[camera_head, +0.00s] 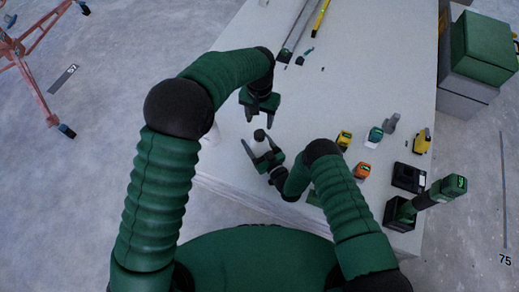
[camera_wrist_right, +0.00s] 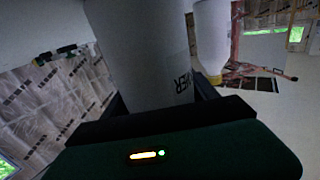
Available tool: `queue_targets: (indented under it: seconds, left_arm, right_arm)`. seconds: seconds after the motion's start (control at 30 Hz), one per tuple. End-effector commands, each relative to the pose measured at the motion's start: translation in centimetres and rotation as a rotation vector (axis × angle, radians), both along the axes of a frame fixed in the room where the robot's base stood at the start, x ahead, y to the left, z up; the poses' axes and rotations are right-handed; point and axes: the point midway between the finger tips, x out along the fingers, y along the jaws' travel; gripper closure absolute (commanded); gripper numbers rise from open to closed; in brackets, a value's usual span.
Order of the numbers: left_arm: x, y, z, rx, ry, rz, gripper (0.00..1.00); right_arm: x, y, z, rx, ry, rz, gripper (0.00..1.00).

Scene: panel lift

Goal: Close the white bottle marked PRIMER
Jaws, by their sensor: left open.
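A white bottle (camera_wrist_right: 140,50) stands large between the fingers of my right gripper in the right wrist view. Dark letters ending in "ER" show on its side; the rest of the word is turned away. In the head view my right gripper (camera_head: 261,148) has a finger on each side of it, and its white body barely stands out from the pale table. A small dark round cap-like piece (camera_head: 259,135) shows between the fingertips; I cannot tell how it sits. My left gripper (camera_head: 260,108) is open and empty, just beyond that piece.
A second white bottle-like thing (camera_wrist_right: 212,38) shows in the right wrist view. The pale table (camera_head: 340,100) holds several small tools and batteries at right, black chargers (camera_head: 408,178), and a yellow level (camera_head: 319,18) at the back. A green case (camera_head: 484,45) stands beyond the right edge.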

Motion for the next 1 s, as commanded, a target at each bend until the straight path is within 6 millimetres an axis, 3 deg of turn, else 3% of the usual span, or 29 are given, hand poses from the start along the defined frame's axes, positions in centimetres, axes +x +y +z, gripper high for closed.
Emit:
queue_targets:
  seconds: [0.07,0.5,0.67,0.83,1.0]
  left_arm:
    - [0.0,0.0,0.0,0.0,0.0,0.0,0.48]
    - [0.0,-0.01,0.0,0.0,0.0,0.0,0.48]
    - [0.0,-0.01,-0.01,0.0,0.0,0.019,0.48]
    - [-0.06,-0.05,-0.05,0.001,0.002,0.285,0.48]
    - [-0.09,0.01,-0.11,0.004,0.003,0.828,0.48]
  right_arm:
    - [-0.01,-0.01,-0.01,0.0,0.0,0.0,0.45]
    - [-0.02,-0.03,-0.01,0.0,0.0,0.0,1.0]
    - [-0.01,-0.04,-0.02,0.0,0.0,0.0,1.0]
    - [-0.01,-0.04,-0.02,0.0,0.0,0.0,1.0]
    - [-0.02,-0.05,-0.02,0.0,0.0,-0.001,1.0]
